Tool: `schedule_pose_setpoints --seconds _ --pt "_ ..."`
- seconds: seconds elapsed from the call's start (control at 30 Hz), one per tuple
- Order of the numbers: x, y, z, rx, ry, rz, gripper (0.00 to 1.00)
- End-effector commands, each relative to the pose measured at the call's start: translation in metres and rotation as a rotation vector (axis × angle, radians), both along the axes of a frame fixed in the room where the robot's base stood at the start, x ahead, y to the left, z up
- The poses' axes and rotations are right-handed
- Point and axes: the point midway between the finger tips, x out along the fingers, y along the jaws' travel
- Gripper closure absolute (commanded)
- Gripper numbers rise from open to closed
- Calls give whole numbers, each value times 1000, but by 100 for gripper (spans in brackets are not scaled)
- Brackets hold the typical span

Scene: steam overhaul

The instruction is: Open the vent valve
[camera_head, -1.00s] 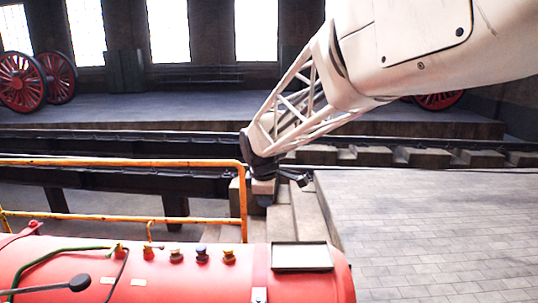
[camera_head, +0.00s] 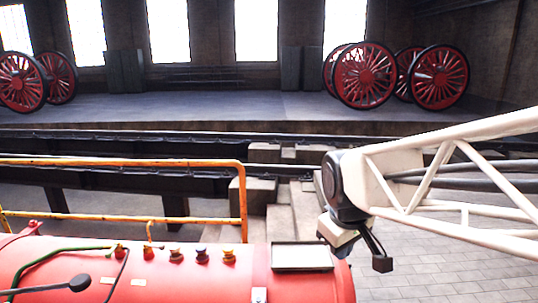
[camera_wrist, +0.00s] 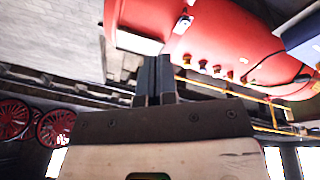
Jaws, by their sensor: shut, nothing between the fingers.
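The red boiler (camera_head: 200,280) fills the lower left of the head view. A row of several small valve fittings (camera_head: 202,255), some red, dark or yellow, stands along its top. They also show in the wrist view (camera_wrist: 217,70). A lever with a black knob (camera_head: 79,283) and a green pipe (camera_head: 60,255) lie to their left. I cannot tell which one is the vent valve. My gripper (camera_head: 343,250) is at the boiler's right end, just right of the flat tray-like plate (camera_head: 302,256), apart from the valves. In the wrist view its fingers (camera_wrist: 152,75) are shut and empty.
A yellow handrail (camera_head: 120,161) runs behind the boiler on the left. Tiled floor (camera_head: 450,275) is open on the right. Steps (camera_head: 283,215) and dark rails lie behind. Red spoked wheels (camera_head: 365,76) stand far back. A blue box (camera_wrist: 302,35) shows in the wrist view.

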Motion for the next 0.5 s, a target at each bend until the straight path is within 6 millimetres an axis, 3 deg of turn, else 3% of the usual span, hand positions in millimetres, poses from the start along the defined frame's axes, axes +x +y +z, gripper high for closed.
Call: schedule_pose_setpoints --seconds 0.3,0.5 --pt "-76 -29 -16 73 -3 -293 100" --pt "-113 -39 -29 113 -4 -447 100"
